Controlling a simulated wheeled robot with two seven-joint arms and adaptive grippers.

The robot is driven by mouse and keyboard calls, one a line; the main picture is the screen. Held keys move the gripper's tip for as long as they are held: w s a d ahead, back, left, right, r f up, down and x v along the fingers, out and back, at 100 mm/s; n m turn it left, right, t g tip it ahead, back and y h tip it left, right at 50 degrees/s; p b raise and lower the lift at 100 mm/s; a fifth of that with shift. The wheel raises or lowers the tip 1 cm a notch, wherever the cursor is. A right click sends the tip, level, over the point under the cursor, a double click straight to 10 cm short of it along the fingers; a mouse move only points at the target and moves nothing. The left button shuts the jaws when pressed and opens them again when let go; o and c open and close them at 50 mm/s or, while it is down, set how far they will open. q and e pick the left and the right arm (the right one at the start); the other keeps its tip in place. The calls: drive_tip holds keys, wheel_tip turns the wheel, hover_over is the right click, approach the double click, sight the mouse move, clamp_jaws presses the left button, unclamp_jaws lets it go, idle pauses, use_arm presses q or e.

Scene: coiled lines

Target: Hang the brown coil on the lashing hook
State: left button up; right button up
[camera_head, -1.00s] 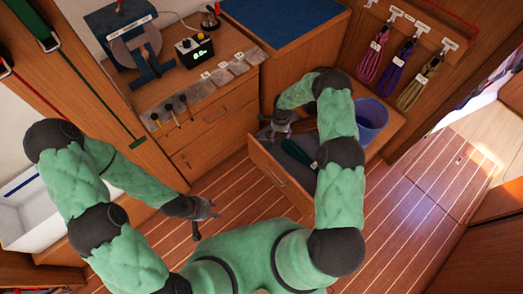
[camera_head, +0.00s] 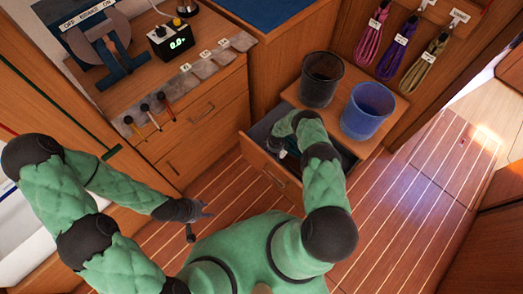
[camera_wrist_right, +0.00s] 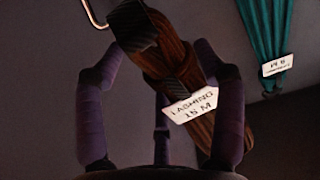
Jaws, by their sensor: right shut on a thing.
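The brown coil (camera_wrist_right: 176,60) fills the middle of the right wrist view, with dark bands and a white tag reading "LASHING 15 M". My right gripper (camera_wrist_right: 165,95) is shut on it, a finger on each side. In the head view my right gripper (camera_head: 277,150) is down at the open drawer (camera_head: 268,168); my arm partly hides it and the coil is not clear there. My left gripper (camera_head: 202,212) is empty above the floor, its fingers apart. Hooks with white tags (camera_head: 460,16) are at the top right; the lashing tag cannot be made out.
A teal coil (camera_wrist_right: 265,40) with a white tag lies beside the brown one. Pink (camera_head: 370,42), purple (camera_head: 397,55) and olive (camera_head: 428,65) coils hang on the wall. A black bin (camera_head: 321,80) and a blue bin (camera_head: 367,110) stand behind the drawer.

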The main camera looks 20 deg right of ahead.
drive_tip(key=shift+d+f+m, duration=0.1)
drive_tip(key=shift+f+m, duration=0.3)
drive_tip(key=shift+f, duration=0.7)
wheel_tip(320, 180, down, 7)
drive_tip(key=b, duration=0.3)
drive_tip(key=shift+r+b, duration=0.1)
drive_tip(key=shift+b, duration=0.3)
wheel_tip(320, 180, down, 3)
drive_tip(key=shift+r+b, duration=0.1)
drive_tip(key=shift+b, duration=0.85)
drive_tip(key=o, duration=1.7)
drive_tip(key=shift+f, duration=0.2)
drive_tip(key=shift+c, duration=0.2)
